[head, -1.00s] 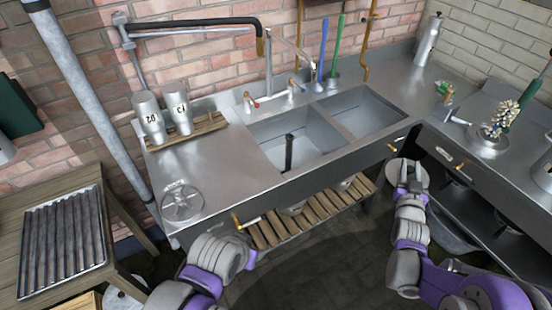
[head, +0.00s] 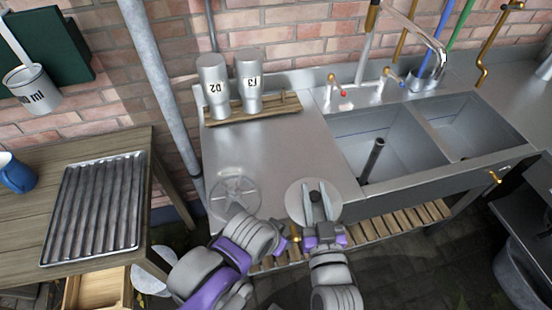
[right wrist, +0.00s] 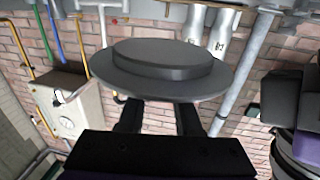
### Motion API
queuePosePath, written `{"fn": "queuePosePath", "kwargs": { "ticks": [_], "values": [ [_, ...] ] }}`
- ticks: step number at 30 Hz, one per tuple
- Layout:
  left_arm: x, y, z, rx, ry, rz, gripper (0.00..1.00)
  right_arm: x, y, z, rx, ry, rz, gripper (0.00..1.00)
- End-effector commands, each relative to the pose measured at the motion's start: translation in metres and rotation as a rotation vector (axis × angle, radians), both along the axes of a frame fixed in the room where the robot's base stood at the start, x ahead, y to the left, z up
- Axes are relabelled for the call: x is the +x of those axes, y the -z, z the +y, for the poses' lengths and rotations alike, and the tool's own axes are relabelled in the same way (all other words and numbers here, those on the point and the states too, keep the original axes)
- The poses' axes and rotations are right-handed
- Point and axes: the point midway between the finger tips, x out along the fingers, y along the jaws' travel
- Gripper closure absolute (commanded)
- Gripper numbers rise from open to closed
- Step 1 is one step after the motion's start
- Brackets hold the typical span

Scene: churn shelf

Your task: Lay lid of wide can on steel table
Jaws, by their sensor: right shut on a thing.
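The lid (head: 296,198) is a round grey disc with a dark knob in its middle. My right gripper (head: 316,200) is shut on the knob. In the right wrist view the lid (right wrist: 165,62) shows its stepped underside, with the fingers behind it. In the head view it overlaps the front edge of the steel table (head: 275,150); its height above the table is hard to judge. My left arm reaches in at the lower left, but I cannot make out its fingers. The wide can is not clearly in view.
Two labelled canisters (head: 214,88) (head: 250,84) stand on a wooden rack (head: 226,117) at the back. The table's middle is clear. The sink (head: 375,140) lies to the right, a ribbed tray (head: 95,205) to the left.

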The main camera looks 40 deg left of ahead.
Motion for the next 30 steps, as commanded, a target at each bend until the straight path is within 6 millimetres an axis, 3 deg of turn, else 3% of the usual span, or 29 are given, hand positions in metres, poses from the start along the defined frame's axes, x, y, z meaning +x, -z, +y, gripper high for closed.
{"fn": "queuePosePath", "kwargs": {
  "ticks": [5,15,30],
  "values": [
    [-0.001,0.009,0.0,0.0,0.0,0.003,0.5,0.008,0.01,0.014,0.0,-0.01,-0.001,1.0],
    [-0.002,0.029,0.0,0.0,0.0,0.009,0.5,0.064,0.048,0.06,0.001,-0.009,-0.001,1.0],
    [-0.003,0.04,0.0,0.0,0.0,0.013,0.5,0.101,0.079,0.091,0.001,-0.008,-0.002,1.0]
  ]
}}
